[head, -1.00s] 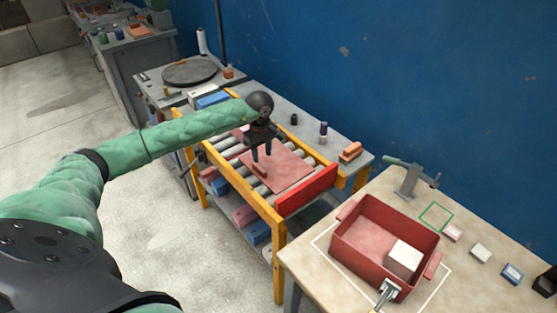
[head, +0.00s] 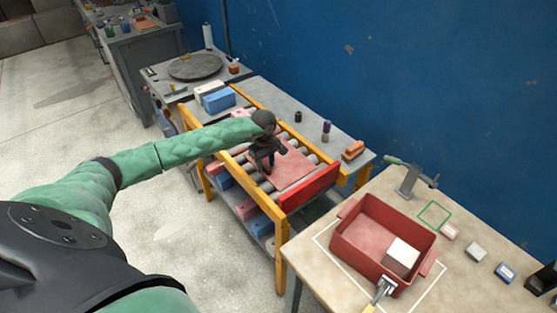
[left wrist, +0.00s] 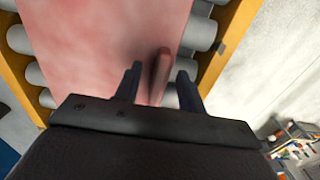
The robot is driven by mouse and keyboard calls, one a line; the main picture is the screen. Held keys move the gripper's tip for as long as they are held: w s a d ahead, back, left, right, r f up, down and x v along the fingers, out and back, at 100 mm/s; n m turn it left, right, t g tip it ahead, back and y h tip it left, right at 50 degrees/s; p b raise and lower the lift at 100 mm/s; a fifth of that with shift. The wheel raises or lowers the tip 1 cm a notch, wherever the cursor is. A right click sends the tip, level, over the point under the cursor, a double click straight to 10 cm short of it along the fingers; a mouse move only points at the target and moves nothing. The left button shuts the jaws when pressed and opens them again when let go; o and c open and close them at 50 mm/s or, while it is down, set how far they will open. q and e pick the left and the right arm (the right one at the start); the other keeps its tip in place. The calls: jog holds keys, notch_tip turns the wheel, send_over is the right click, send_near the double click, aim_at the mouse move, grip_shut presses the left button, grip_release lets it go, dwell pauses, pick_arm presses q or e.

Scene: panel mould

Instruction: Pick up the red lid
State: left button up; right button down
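The red lid (head: 293,171) is a flat, faded red plate lying on the grey rollers of a yellow-framed stand. In the left wrist view the lid (left wrist: 95,40) fills the upper middle, with a raised red handle (left wrist: 160,75) near its edge. My left gripper (left wrist: 160,70) is open, with one dark finger on each side of the handle and a gap visible on both sides. In the head view my left gripper (head: 264,167) is over the lid's near left part and hides the handle. My right gripper is not in view.
A red box (head: 349,258) with a white block (head: 403,252) inside stands on the right table. A red bar (head: 309,187) closes the stand's right end. Yellow rails (head: 247,199) flank the rollers. Bottles and blocks stand on the grey bench behind.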

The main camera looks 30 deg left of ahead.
pick_arm(q)
jog(key=shift+f, duration=0.2)
grip_shut()
